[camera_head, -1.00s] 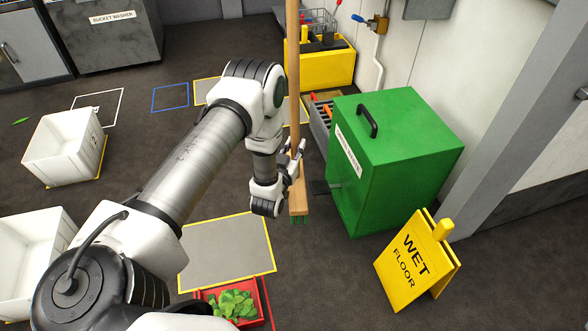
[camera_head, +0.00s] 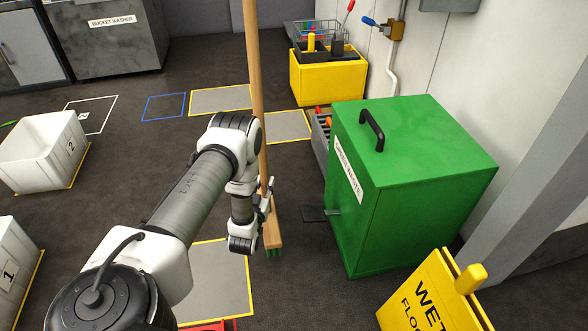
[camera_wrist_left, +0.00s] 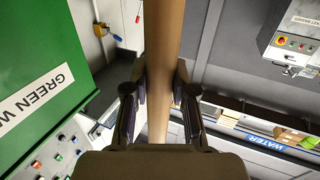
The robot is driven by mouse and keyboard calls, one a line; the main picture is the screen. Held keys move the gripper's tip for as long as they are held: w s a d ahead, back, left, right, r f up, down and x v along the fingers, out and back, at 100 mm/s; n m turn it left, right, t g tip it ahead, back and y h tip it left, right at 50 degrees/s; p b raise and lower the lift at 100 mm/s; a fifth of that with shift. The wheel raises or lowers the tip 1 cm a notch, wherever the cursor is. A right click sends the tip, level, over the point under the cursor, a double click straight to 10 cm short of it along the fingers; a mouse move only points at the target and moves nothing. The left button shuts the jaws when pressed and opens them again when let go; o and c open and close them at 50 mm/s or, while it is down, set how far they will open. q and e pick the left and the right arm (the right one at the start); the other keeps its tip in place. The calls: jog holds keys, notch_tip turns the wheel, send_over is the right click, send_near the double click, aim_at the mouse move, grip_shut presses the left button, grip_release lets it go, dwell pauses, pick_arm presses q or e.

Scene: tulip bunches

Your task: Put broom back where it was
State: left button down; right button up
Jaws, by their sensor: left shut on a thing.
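The broom (camera_head: 256,90) has a long wooden handle and a wooden head with green bristles (camera_head: 274,250). It stands nearly upright in the middle of the head view, its handle top beyond the picture's edge. My left gripper (camera_head: 266,198) is shut on the handle, low down near the head. In the left wrist view the handle (camera_wrist_left: 165,60) runs between the two fingers (camera_wrist_left: 158,95). I cannot tell whether the bristles touch the floor. My right gripper is not in view.
A green waste bin (camera_head: 420,190) with a pedal stands right of the broom. A yellow wet floor sign (camera_head: 430,295) is at the lower right. A yellow cart (camera_head: 328,80) stands behind. White crates (camera_head: 42,150) are at the left. Outlined floor patches (camera_head: 222,100) lie bare.

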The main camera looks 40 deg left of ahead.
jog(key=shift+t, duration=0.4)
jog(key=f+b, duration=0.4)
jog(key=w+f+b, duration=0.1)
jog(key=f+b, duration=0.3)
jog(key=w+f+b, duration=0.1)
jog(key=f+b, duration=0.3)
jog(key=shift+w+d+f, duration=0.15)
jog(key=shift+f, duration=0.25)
pick_arm(q)
jog(key=w+a+f, duration=0.2)
jog(key=w, duration=0.5)
jog(key=w+a+f, duration=0.2)
jog(key=w, duration=0.5)
jog(key=shift+w+a+f, duration=0.35)
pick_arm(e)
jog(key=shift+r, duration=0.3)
pick_arm(q)
jog(key=c, duration=0.9)
grip_release()
jog(key=shift+f, duration=0.1)
jog(key=shift+c, duration=0.2)
